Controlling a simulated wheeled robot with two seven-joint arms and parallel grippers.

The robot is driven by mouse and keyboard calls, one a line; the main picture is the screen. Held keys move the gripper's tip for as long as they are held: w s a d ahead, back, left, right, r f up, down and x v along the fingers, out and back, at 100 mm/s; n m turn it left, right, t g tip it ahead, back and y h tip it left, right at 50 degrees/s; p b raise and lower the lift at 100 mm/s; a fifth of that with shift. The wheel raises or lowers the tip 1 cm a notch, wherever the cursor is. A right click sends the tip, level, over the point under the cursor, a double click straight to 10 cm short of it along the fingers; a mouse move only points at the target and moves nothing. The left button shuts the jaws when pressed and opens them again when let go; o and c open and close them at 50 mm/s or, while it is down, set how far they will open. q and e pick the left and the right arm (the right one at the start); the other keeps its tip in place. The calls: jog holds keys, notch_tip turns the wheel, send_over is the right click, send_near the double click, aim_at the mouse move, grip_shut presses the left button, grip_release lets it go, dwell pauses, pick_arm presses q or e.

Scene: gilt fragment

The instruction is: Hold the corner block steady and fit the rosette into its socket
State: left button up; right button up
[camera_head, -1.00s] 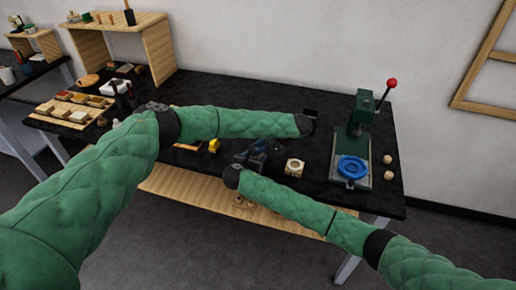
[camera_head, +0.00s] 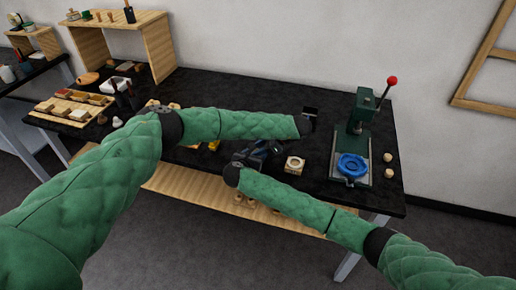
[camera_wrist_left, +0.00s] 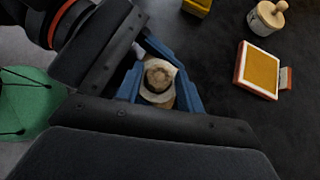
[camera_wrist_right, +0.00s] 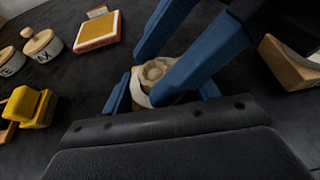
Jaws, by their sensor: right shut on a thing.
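The rosette, a small round tan piece, shows in the left wrist view (camera_wrist_left: 158,73) and in the right wrist view (camera_wrist_right: 153,70). It sits on or in a pale body with a white rim, seemingly the corner block (camera_wrist_right: 141,99); how deep it sits is hidden. My right gripper (camera_wrist_right: 163,92) is shut on this block, its blue fingers at both sides. My left gripper (camera_wrist_left: 160,88) has its fingers apart around the rosette from above, with no clear grip. In the head view, both grippers meet at the table's front middle and hide the pieces.
A pale wooden block with a round hole (camera_head: 294,164) stands just right of the grippers. Further right is a green press (camera_head: 362,125) with a blue ring. An orange pad (camera_wrist_left: 258,68), a knobbed pot (camera_wrist_left: 267,17) and a yellow item (camera_wrist_right: 30,108) lie nearby.

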pick_arm(q)
jog(key=o, duration=0.3)
jog(key=v, duration=1.2)
pick_arm(e)
jog(key=o, duration=1.1)
jog(key=shift+c, duration=0.2)
